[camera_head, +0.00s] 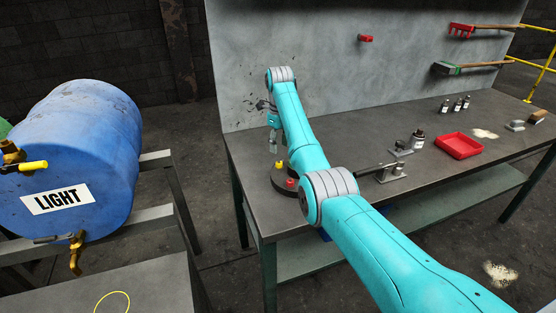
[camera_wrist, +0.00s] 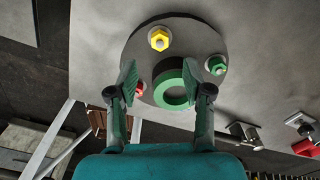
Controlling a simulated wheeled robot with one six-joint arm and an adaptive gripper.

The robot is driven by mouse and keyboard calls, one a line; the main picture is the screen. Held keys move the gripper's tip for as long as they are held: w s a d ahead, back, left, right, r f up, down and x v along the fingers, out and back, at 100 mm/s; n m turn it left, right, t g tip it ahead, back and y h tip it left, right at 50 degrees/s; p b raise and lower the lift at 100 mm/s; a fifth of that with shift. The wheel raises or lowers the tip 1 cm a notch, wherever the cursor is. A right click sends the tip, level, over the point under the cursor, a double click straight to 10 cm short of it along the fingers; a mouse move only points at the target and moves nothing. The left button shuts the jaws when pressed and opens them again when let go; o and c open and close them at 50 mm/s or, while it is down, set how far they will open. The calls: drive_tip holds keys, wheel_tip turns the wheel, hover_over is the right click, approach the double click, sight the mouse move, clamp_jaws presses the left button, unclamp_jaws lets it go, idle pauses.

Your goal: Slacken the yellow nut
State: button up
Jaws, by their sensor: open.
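The yellow nut (camera_wrist: 159,38) sits on a round dark plate (camera_wrist: 195,35), near its upper edge in the wrist view. In the head view the yellow nut (camera_head: 279,165) is on the plate (camera_head: 279,177) at the bench's left end. A green nut (camera_wrist: 216,65) and a red nut (camera_wrist: 140,89) are also on the plate; the red nut is partly hidden by a finger. A green ring (camera_wrist: 174,98) lies near the plate's middle, partly hidden. My gripper (camera_wrist: 160,75) is open and empty above the plate, apart from the yellow nut. It shows in the head view (camera_head: 273,148).
A back panel (camera_head: 300,40) rises behind.

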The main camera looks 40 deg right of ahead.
sight(279, 163)
wheel_tip(279, 163, down, 7)
drive_tip(key=shift+f, duration=0.2)
idle(0.3)
clamp_jaws()
